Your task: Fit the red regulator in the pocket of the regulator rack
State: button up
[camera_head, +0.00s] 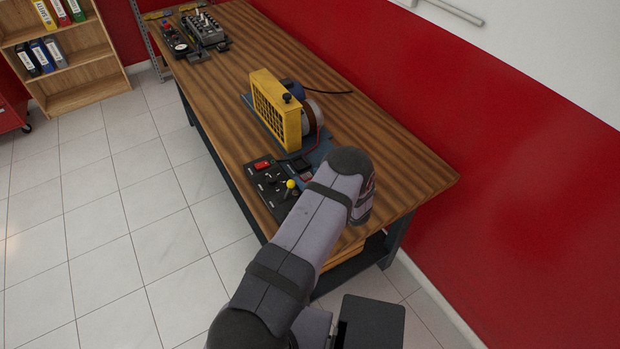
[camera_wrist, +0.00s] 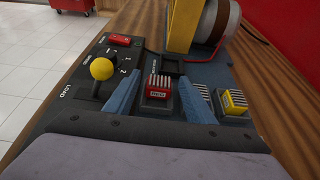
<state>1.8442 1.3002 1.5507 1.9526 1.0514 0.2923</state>
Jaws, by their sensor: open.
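The red regulator (camera_wrist: 158,94) is a small block with pale fins on top and a red, labelled front. In the wrist view it stands upright between the two blue fingers of my gripper (camera_wrist: 160,76). The fingers are open, one on each side, with a small gap to the block. A dark, square, frame-like recess (camera_wrist: 168,67) lies just beyond the red regulator; I cannot tell for sure whether it is the rack's pocket. In the head view my arm hides the gripper and most of this area.
A yellow finned block (camera_wrist: 234,101) stands to the right, with another finned block (camera_wrist: 203,92) beside it. A control panel with a yellow-knobbed lever (camera_wrist: 101,69) and red switch (camera_wrist: 120,40) is at the left. The yellow-caged machine (camera_head: 278,108) stands beyond. The wooden bench (camera_head: 375,140) is clear at right.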

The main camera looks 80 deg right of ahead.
jog(key=shift+r+p, duration=0.45)
jog(key=b+v, duration=0.2)
jog(key=v, duration=0.2)
jog(key=shift+s+f, duration=0.1)
jog(key=shift+f, duration=0.1)
jog(key=shift+v, duration=0.75)
jog(key=shift+r, duration=0.1)
